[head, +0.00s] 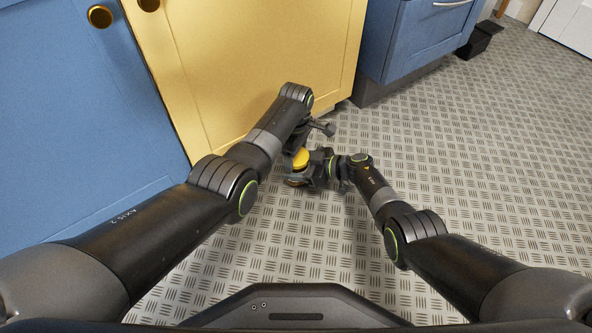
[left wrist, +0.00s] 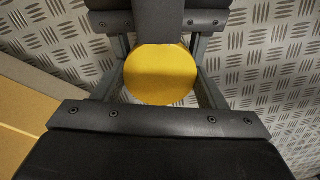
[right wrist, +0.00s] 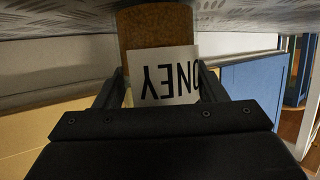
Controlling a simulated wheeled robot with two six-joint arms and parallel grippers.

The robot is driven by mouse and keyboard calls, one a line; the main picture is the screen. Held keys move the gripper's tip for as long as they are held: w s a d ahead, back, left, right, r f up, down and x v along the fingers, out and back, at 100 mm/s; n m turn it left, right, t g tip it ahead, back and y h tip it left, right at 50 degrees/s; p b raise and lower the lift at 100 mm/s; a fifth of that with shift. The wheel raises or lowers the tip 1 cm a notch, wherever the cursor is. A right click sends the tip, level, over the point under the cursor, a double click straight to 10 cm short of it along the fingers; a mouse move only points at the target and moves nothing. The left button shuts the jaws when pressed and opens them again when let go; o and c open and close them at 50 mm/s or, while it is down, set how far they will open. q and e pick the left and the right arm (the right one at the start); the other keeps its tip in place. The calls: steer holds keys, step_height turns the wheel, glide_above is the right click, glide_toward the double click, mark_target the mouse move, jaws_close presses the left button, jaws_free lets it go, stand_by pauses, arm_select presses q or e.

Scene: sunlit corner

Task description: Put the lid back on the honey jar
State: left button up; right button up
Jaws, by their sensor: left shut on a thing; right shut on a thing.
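The yellow round lid (head: 300,158) is between the fingers of my left gripper (head: 297,151), which is shut on it. In the left wrist view the lid (left wrist: 162,75) shows as a flat yellow disc. My right gripper (head: 306,177) is shut on the honey jar, just below the lid in the head view. The right wrist view shows the brown jar (right wrist: 155,27) with a white label, its letters upside down in the picture. The lid hides the jar's mouth, and I cannot tell whether lid and jar touch.
A yellow cabinet door (head: 240,60) stands close behind my left arm, with a blue cabinet (head: 75,110) to its left. Blue drawers (head: 425,40) stand at the back right. The patterned metal floor (head: 490,150) is clear on the right.

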arm_select(q)
steer(key=o, duration=1.1)
steer(key=shift+r, duration=2.25)
steer(key=shift+r, duration=0.15)
steer(key=c, duration=0.3)
step_height(320, 180, up, 4)
steer(key=m, duration=0.5)
steer(key=shift+m, duration=0.3)
